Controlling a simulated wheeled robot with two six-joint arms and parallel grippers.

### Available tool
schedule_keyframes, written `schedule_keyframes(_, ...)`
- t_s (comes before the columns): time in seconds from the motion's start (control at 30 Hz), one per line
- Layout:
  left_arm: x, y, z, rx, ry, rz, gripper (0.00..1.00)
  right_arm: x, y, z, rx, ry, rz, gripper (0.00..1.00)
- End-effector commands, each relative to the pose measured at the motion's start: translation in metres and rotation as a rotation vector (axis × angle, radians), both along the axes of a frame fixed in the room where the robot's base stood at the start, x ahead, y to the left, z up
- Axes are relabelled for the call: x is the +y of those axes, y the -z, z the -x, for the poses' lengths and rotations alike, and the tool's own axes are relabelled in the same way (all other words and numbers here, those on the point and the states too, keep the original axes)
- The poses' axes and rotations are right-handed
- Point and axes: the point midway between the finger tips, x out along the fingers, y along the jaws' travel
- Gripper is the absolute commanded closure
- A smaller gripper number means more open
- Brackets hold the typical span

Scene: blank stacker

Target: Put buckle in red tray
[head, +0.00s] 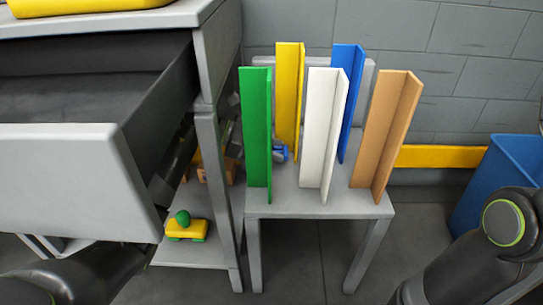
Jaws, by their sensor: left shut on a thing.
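My left arm runs behind the open drawer front, and part of my left gripper (234,140) shows as dark pieces between the grey post and the green upright. Its fingertips are mostly hidden. A small blue thing (279,152) shows just past the green upright, low among the uprights. It seems to be in my left gripper, which is shut, but I cannot make out its shape or whether it is the buckle. No red tray is in view. My right gripper is outside the picture; only my right arm shows at the lower right.
A grey stand (335,208) carries green (256,130), yellow (287,90), white (320,130), blue (350,75) and tan (385,130) angled uprights. An open drawer (75,180) blocks the left. A yellow-green toy (184,229) sits on a low shelf. A blue bin (500,180) stands right.

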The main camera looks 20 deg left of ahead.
Motion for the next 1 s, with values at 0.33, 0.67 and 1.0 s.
schedule_keyframes(0.33, 0.000, 0.023, 0.000, 0.000, 0.000, 0.000, 0.82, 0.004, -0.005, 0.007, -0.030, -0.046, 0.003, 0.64)
schedule_keyframes(0.67, 0.000, 0.024, 0.000, -0.001, 0.000, 0.000, 0.52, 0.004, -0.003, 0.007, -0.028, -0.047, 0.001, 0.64)
schedule_keyframes(1.0, 0.000, 0.024, 0.000, -0.001, 0.000, 0.000, 0.39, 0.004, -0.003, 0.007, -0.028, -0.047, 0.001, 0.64)
